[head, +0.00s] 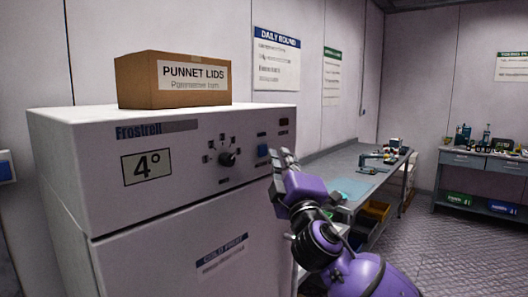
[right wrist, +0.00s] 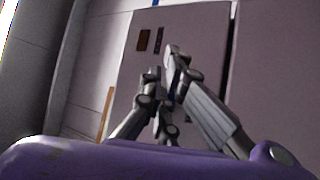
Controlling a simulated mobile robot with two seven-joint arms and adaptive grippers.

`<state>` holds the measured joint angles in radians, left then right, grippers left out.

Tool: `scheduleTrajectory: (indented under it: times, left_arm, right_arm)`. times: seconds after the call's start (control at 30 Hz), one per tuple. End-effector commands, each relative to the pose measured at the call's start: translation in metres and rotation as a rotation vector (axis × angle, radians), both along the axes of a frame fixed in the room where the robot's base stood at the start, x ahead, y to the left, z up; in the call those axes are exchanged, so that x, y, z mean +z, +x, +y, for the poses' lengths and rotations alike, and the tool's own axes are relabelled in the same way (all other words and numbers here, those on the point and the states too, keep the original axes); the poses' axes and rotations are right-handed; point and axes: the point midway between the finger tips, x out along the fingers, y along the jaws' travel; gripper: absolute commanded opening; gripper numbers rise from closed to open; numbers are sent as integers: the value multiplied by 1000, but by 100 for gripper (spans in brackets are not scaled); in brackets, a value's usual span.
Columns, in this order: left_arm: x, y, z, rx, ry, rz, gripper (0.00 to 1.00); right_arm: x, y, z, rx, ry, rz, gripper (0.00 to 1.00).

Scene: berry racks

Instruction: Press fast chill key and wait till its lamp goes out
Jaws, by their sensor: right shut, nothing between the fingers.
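The white Frostrell chiller (head: 70,150) stands at the left with a control panel on its upper front. A blue key (head: 263,150) sits on the panel's right part, with small label text above it that I cannot read. Above and right of it is a small dark red lamp (head: 284,121), which looks unlit. My right gripper (head: 283,156) is shut and empty, its fingertips just right of the blue key. I cannot tell whether they touch the panel. In the right wrist view the closed fingers (right wrist: 167,62) point at the panel, with a bit of blue behind them. My left gripper is out of view.
A black knob (head: 227,159) and a 4° display (head: 147,167) are also on the panel. A punnet lids box (head: 140,82) stands on top of the chiller. A grey workbench (head: 346,160) with items stands right of it. Open floor (head: 415,215) lies at the right.

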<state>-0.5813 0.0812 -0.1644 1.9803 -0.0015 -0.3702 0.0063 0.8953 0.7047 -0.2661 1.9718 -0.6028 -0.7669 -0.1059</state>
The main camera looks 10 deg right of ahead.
Motion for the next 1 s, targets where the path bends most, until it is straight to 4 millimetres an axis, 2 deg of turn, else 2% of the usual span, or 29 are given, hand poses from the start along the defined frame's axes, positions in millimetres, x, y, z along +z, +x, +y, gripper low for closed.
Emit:
scheduleTrajectory:
  times: [1.0]
  left_arm:
    - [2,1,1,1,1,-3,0]
  right_arm:
    - [0,7,5,0,0,0,0]
